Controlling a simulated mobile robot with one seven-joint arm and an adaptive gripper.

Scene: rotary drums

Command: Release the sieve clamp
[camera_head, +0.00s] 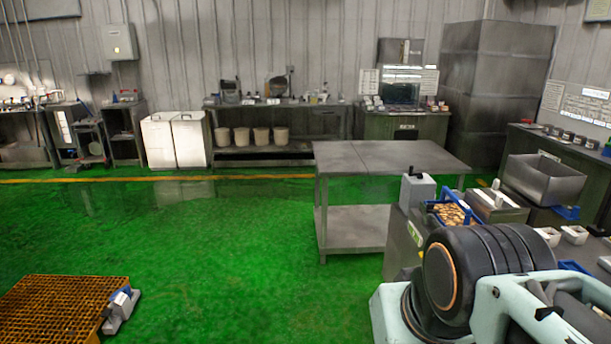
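I cannot make out a sieve clamp for certain in the head view. At right, a metal workstation (400,247) stands partly behind my arm. On it are a grey upright block (417,190), a blue-framed tray (455,211) of small tan pieces, and a metal box with an upright white handle (497,207). My arm, with a black ribbed joint and pale teal links, fills the lower right and hides part of this workstation. My gripper is outside the view.
A bare steel table (390,157) stands at centre right. An orange grating (55,312) with a grey-blue device (121,308) at its edge lies at lower left. An open metal bin (543,180) stands at right. The green floor (225,250) between is clear.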

